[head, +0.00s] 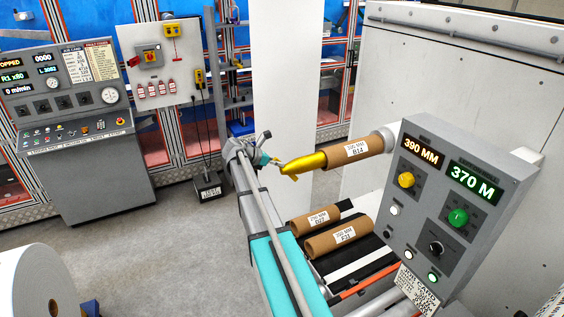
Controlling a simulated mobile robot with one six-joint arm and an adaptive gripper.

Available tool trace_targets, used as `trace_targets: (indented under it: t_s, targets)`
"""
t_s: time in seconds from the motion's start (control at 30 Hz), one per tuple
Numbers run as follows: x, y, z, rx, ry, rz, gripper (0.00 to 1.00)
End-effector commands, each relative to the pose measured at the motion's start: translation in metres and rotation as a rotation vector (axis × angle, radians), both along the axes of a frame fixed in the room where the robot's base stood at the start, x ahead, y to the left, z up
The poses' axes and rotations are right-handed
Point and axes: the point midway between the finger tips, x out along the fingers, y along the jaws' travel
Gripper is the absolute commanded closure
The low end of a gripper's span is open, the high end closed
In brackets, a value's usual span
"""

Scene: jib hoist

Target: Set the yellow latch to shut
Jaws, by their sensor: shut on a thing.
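A yellow tapered shaft end (305,163) sticks out of the left end of a brown core marked B14 (352,152). A small yellow piece, which looks like the yellow latch (294,177), shows at the tip of this shaft end and angles downward. My gripper (277,164) is at the tip, just left of the shaft end, with its jaws shut on the latch. The fingers hide part of the latch, and its exact setting is too small to tell.
Two brown cores (330,238) lie on a dark rack below the shaft. A grey control box (440,215) with lit displays stands close on the right. A grey console (75,130) and a lockout board (160,62) stand at the left. A white roll (25,285) is at lower left.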

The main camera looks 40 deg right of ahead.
Motion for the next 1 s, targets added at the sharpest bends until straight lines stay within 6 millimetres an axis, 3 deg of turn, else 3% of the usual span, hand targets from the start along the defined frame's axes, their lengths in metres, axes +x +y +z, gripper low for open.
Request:
trace_targets:
  t_s: [0.13,0.17,0.33,0.6,0.9,1.0]
  targets:
    - [0.000,-0.001,0.000,0.000,0.000,0.000,1.00]
    - [0.000,-0.001,0.000,0.000,0.001,-0.001,0.74]
    - [-0.002,-0.002,0.000,0.001,0.001,-0.003,0.43]
    - [-0.002,-0.003,0.000,0.001,0.001,-0.006,0.43]
    - [-0.003,-0.002,-0.006,-0.025,0.007,-0.003,0.99]
    - [-0.004,-0.001,-0.012,-0.054,0.015,0.001,1.00]
